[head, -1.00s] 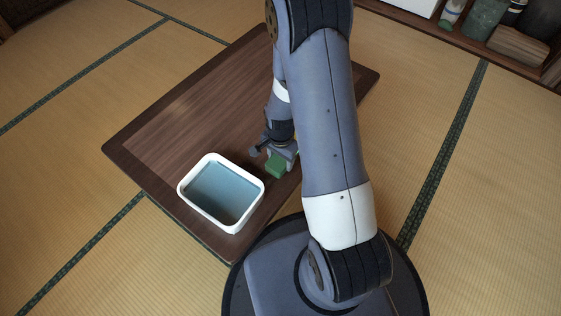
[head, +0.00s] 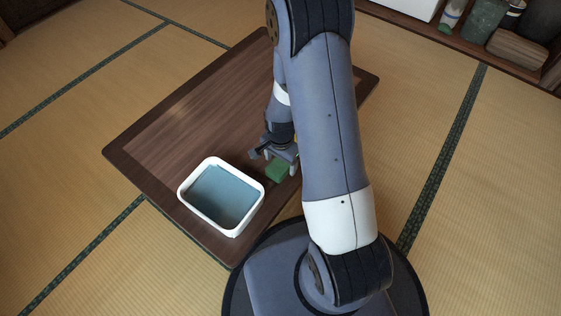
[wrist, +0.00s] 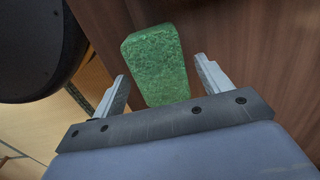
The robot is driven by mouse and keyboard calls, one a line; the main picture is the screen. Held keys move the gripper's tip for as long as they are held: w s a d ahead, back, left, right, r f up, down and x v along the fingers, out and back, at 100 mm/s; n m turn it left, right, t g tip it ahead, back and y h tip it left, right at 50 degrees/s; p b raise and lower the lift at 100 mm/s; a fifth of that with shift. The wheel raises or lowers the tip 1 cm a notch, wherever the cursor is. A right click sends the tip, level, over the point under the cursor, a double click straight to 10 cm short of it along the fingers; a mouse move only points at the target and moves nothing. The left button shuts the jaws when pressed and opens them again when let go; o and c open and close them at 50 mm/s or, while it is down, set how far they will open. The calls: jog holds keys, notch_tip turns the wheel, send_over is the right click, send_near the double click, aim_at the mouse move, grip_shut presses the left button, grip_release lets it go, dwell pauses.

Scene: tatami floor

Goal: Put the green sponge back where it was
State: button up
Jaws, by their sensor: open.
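The green sponge (head: 278,171) rests on the brown low table (head: 165,110), near its front right edge and to the right of the white tub. My gripper (head: 273,160) is open just above and behind the sponge. In the wrist view the sponge (wrist: 155,65) shows between and beyond the two spread fingers of my gripper (wrist: 162,69), with gaps on both sides. My upper arm hides part of the table to the right of the sponge.
The white tub (head: 188,202), with a blue-grey inside, stands at the table's front left corner. The table's left and back are clear. Tatami lies around it. A shelf with jars and a wooden block (head: 517,47) stands far right.

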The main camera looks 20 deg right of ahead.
aim_at(281, 163)
notch_tip(281, 163, up, 11)
jog(key=p, duration=0.3)
jog(key=shift+p, duration=0.4)
jog(key=shift+f, duration=0.15)
jog(key=shift+c, duration=0.3)
